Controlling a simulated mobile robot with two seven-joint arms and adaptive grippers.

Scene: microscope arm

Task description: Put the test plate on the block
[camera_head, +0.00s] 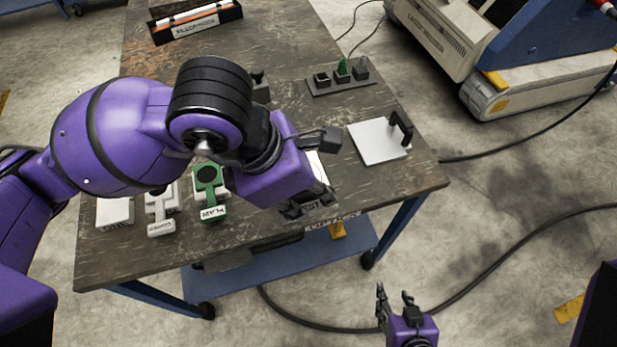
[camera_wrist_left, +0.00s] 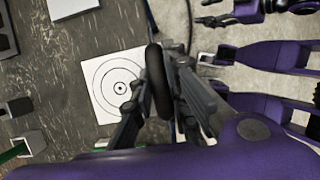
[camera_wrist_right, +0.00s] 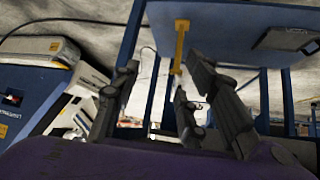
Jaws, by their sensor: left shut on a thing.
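The test plate, a white square with black concentric rings (camera_wrist_left: 119,86), shows beside and behind the fingers in the left wrist view. In the head view only a sliver of it (camera_head: 319,168) shows behind my left gripper (camera_head: 306,207). My left gripper (camera_wrist_left: 168,100) is shut on a dark, rounded upright piece (camera_wrist_left: 157,80), apparently the plate's handle. Whether the plate touches the table is hidden. A pale square block (camera_head: 379,142) with a black upright bracket lies to the right on the table. My right gripper (camera_head: 396,302) is open and empty, off the table's front edge.
Green and white labelled parts (camera_head: 210,190) stand at the table's front left. A dark holder with small pieces (camera_head: 341,80) is behind the pale block. A long tray (camera_head: 195,22) lies at the back. Cables (camera_head: 500,265) run over the floor.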

